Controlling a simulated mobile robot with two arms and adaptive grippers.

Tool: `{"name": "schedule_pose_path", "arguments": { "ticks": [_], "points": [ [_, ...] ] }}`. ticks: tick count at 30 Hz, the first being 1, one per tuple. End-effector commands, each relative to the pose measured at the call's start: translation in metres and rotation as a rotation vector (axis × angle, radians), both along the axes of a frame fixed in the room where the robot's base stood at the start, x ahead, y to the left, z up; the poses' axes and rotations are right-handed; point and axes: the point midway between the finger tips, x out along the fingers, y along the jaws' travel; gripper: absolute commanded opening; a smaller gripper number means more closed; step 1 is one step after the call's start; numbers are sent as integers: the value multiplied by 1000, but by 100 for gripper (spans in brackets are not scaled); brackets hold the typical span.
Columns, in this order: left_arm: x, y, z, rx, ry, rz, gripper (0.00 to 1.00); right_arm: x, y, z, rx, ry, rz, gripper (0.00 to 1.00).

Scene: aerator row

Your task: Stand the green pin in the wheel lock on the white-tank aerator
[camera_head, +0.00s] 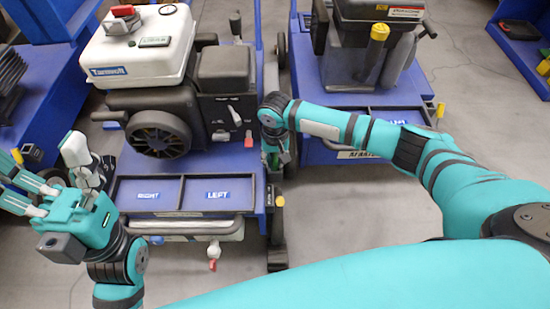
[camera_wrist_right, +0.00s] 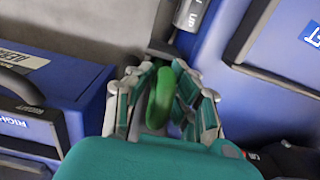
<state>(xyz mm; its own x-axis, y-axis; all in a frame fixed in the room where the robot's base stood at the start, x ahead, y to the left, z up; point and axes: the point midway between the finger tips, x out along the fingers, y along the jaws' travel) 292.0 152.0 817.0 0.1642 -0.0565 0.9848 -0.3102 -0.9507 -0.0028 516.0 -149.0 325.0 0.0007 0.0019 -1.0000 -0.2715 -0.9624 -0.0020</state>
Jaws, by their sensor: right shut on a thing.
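The white-tank aerator (camera_head: 140,50) stands at centre left in the head view, on a blue frame. My right gripper (camera_head: 276,152) is beside that frame's right side, pointing down. In the right wrist view, my right gripper (camera_wrist_right: 165,95) is shut on the looped green pin (camera_wrist_right: 161,98). A grey part marked "UP" (camera_wrist_right: 190,14) is just past the fingertips. The wheel lock is not clearly identifiable, and the pin's lower end is hidden. My left gripper (camera_head: 42,180) is open and empty at the left.
Another blue machine (camera_head: 40,85) is at far left. Grey floor (camera_head: 340,210) is open in front.

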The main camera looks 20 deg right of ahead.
Motion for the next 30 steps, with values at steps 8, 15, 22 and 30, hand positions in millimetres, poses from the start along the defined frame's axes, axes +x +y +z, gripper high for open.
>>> {"name": "schedule_pose_path", "arguments": {
  "ticks": [8,15,22,30],
  "points": [
    [0,0,3,-3,-11,2,96,0,0,-3,1,0,0,0],
    [1,0,3,-4,-12,2,96,0,0,-3,1,-1,0,27],
    [1,0,3,-3,-11,2,96,0,0,-3,1,0,0,45],
    [3,0,-1,1,5,3,96,0,1,1,2,-1,1,45]
  ]
}}
